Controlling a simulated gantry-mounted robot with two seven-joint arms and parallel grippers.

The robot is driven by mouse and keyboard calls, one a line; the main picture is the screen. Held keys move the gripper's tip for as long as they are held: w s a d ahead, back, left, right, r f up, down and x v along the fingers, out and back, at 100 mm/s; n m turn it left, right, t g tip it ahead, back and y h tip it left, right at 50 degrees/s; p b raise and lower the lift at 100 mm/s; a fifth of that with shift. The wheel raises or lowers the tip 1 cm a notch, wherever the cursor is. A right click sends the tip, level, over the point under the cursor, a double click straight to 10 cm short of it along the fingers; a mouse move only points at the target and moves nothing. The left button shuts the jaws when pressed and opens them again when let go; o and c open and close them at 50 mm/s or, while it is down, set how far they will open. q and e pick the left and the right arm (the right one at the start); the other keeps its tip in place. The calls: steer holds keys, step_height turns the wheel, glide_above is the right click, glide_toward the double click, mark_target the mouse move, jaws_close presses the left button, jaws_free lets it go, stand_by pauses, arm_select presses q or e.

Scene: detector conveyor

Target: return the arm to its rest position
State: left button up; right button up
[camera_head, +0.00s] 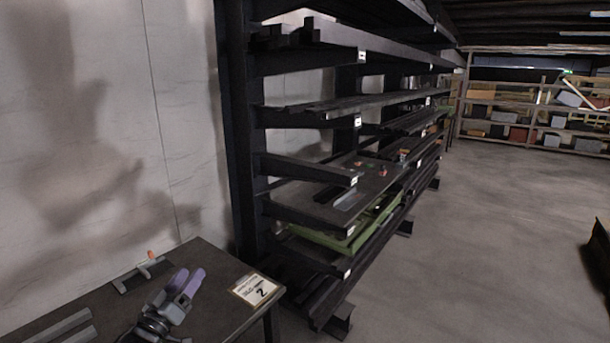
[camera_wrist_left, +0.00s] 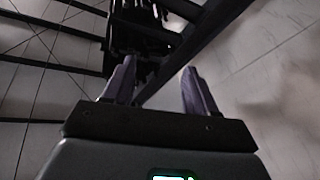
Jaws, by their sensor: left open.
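My left gripper (camera_head: 184,282) shows at the lower left of the head view, over the dark table (camera_head: 215,262). Its two purple fingers are apart with nothing between them. In the left wrist view the open fingers (camera_wrist_left: 158,86) point toward dark rack beams and a pale wall. My right gripper is in neither view.
A grey bracket with an orange tip (camera_head: 140,271) is on the table left of the gripper. A tall dark rack (camera_head: 240,140) stands behind the table.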

arm_select(q)
steer(key=w+a+f+g+y, duration=0.1)
steer(key=a+f+g+y, duration=0.2)
steer(key=a+f+y, duration=0.3)
steer(key=s+a+f+g+y, duration=0.2)
steer(key=s+a+f+g, duration=0.2)
steer(key=s+f+g, duration=0.35)
steer(key=s+a+f+g+y, duration=0.2)
steer(key=s+a+f+g, duration=0.2)
steer(key=s+f+g, duration=0.3)
steer(key=s+d+f+m+h+b, duration=0.1)
steer(key=s+d+f+b, duration=0.1)
steer(key=s+d+f, duration=0.5)
steer(key=s+d+f+m+h+b, duration=0.1)
steer(key=s+d+f+b, duration=0.3)
steer(key=s, duration=0.6)
steer(key=s+d+f+m+h+p, duration=0.1)
steer(key=s+d+f, duration=0.3)
steer(key=s+d, duration=0.35)
steer(key=s+d+r+t+h+b, duration=0.1)
steer(key=s+d+r+b, duration=0.15)
steer(key=s, duration=0.65)
step_height(320, 180, up, 38)
steer(key=p, duration=3.9)
steer(key=shift+s, duration=0.25)
